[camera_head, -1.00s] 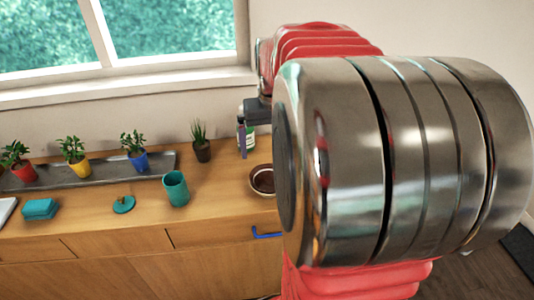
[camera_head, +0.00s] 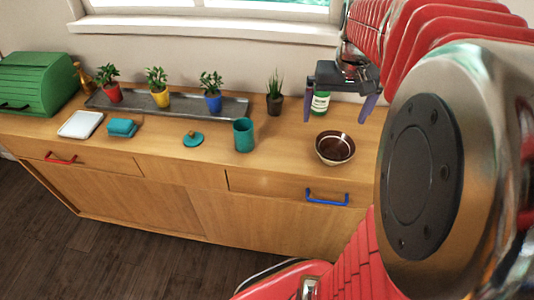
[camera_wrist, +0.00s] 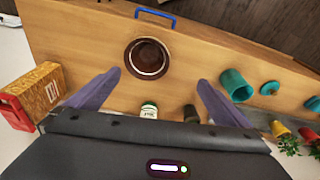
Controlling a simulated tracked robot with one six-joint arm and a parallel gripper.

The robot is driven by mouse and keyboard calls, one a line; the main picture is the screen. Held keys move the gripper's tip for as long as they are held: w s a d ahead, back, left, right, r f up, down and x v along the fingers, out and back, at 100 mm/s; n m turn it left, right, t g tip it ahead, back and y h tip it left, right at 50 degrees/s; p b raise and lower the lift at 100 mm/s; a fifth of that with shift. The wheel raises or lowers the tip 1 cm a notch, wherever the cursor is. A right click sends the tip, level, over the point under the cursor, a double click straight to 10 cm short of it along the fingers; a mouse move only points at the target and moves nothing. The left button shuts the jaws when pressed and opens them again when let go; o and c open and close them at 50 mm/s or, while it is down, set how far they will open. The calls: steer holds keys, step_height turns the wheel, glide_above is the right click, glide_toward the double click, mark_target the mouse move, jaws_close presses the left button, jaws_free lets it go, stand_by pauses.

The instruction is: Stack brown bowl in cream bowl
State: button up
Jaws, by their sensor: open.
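A round dark brown bowl (camera_head: 335,148) stands upright on the right part of the wooden counter. A thin pale ring and cream-coloured edge show at it, but I cannot tell whether this is a separate cream bowl nested with it. No other bowl is in view. In the wrist view the bowl (camera_wrist: 147,58) lies just beyond and between my fingertips. My gripper (camera_head: 338,106) is open and empty, above and behind the bowl in the head view. Its two purple fingers point down, apart from the bowl; the wrist view shows them spread too (camera_wrist: 160,78).
A teal cup (camera_head: 244,135) and teal lid (camera_head: 193,139) stand left of the bowl. A green-labelled bottle (camera_head: 320,103) and a potted plant (camera_head: 274,103) are behind. A patterned box (camera_wrist: 38,90) shows in the wrist view. A blue drawer handle (camera_head: 327,197) is below the counter edge.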

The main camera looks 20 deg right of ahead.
steer(key=s+a+n+t, duration=0.1)
steer(key=s+a, duration=0.3)
steer(key=a, duration=0.7)
steer(key=s+a+n+t+y, duration=0.1)
steer(key=s+a+n, duration=0.3)
steer(key=a, duration=0.8)
steer(key=shift+s+a+n+t, duration=0.15)
steer(key=shift+a+n+t, duration=0.15)
steer(key=shift+t, duration=0.5)
